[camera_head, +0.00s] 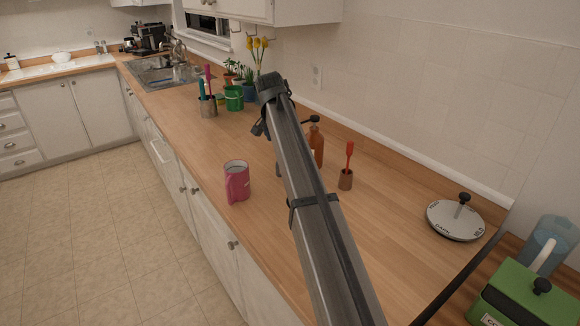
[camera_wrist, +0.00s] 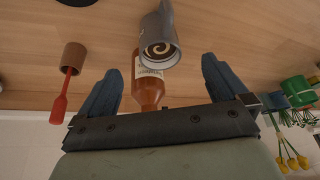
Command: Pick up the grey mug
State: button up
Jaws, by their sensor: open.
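The grey mug (camera_wrist: 172,52) shows in the wrist view at top centre, with its opening towards the camera and a brown-and-white swirl inside. Its handle is at the upper edge. I cannot make it out in the head view, where my arm covers part of the counter. My gripper (camera_wrist: 160,72) is open, its two dark blue-grey fingers apart to the left and right of the mug's line. The mug appears beyond the fingertips, and nothing is held. An orange-brown bottle (camera_wrist: 148,90) appears between the fingers, partly overlapped by the mug; it also shows beside my arm in the head view (camera_head: 317,146).
A pink mug (camera_head: 237,184) stands near the counter's front edge. A brown cup with a red utensil (camera_head: 346,179) is right of the bottle. A round metal lid (camera_head: 454,221) lies further right. Potted plants (camera_head: 234,97) and a utensil holder (camera_head: 207,106) stand at the back.

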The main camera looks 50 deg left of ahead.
jog(key=x, duration=1.2)
jog(key=shift+w+d+f, duration=0.1)
jog(key=shift+w+f, duration=0.1)
jog(key=shift+f, duration=0.2)
jog(key=c, duration=1.5)
jog(key=shift+r, duration=0.25)
jog(key=shift+r, duration=0.15)
jog(key=shift+s+d, duration=3.65)
jog(key=shift+s, duration=2.85)
jog(key=shift+s+d, duration=3.65)
jog(key=shift+s, duration=2.9)
jog(key=shift+s+d, duration=3.6)
jog(key=shift+s, duration=2.9)
